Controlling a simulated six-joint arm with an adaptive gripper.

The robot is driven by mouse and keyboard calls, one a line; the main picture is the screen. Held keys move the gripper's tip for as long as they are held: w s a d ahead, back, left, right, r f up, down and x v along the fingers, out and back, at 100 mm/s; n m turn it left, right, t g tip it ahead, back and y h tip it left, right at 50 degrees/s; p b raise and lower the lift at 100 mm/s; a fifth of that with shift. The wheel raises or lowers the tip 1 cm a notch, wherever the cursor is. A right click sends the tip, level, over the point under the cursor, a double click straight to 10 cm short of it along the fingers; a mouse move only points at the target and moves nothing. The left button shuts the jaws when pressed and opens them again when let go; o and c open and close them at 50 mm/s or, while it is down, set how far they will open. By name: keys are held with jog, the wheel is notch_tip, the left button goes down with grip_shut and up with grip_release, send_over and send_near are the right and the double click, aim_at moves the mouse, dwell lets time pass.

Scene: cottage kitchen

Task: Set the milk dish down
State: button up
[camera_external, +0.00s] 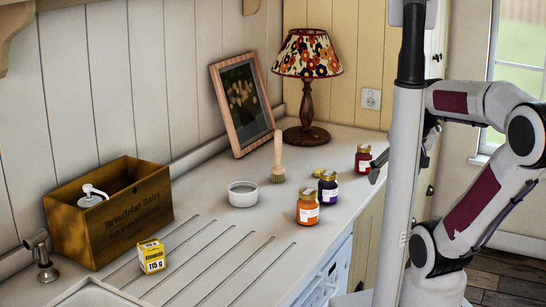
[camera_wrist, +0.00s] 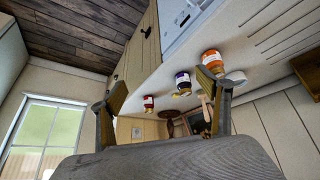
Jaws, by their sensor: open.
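The milk dish (camera_external: 242,193), a small round white dish, stands upright on the counter (camera_external: 215,225), left of the brush and the jars. Its inside looks pale grey; I cannot tell how full it is. It also shows in the wrist view (camera_wrist: 237,76), partly hidden behind the right finger and an orange jar. My gripper (camera_external: 379,166) is at the counter's right edge, beside the red jar and well right of the dish, partly hidden by my arm. In the wrist view my gripper (camera_wrist: 170,96) has its two fingers wide apart with nothing held between them.
An orange jar (camera_external: 307,208), a purple jar (camera_external: 328,190) and a red jar (camera_external: 363,160) stand between dish and gripper. A brush (camera_external: 278,165) stands behind. A lamp (camera_external: 306,100), picture frame (camera_external: 243,105), wooden crate (camera_external: 110,225) and yellow box (camera_external: 152,257) surround the ribbed drainer area.

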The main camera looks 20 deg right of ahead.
jog(key=s, duration=0.2)
jog(key=a, duration=0.1)
jog(key=shift+s+a+f+g+y, duration=0.1)
jog(key=shift+s+f+g+y, duration=0.2)
jog(key=shift+s+f, duration=0.1)
